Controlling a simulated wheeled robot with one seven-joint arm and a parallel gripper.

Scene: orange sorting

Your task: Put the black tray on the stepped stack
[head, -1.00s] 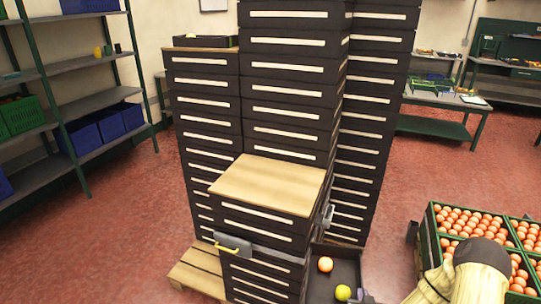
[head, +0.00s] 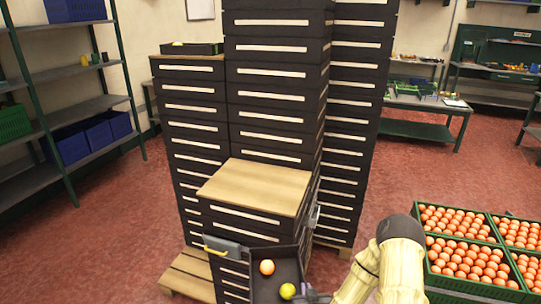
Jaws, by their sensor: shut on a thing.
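The black tray (head: 262,291) is low in the head view, with an orange fruit (head: 267,267) and a yellow-green fruit (head: 287,291) inside. My gripper (head: 312,297) is shut on its right side, mostly cut off by the bottom edge. The tray looks about level and overlaps the front of the low step in the picture; I cannot tell whether they touch. The stepped stack (head: 275,80) is made of black drawer-like layers with pale strips. Its low front step has a bare wooden top (head: 256,185). The higher left step carries another black tray (head: 205,48).
A grey part with a yellow handle (head: 216,251) juts from the low step's left front. A wooden pallet (head: 190,272) lies under the stack. Green crates of oranges (head: 470,290) stand at right. Shelves (head: 95,105) are at left, green workbenches (head: 425,130) behind.

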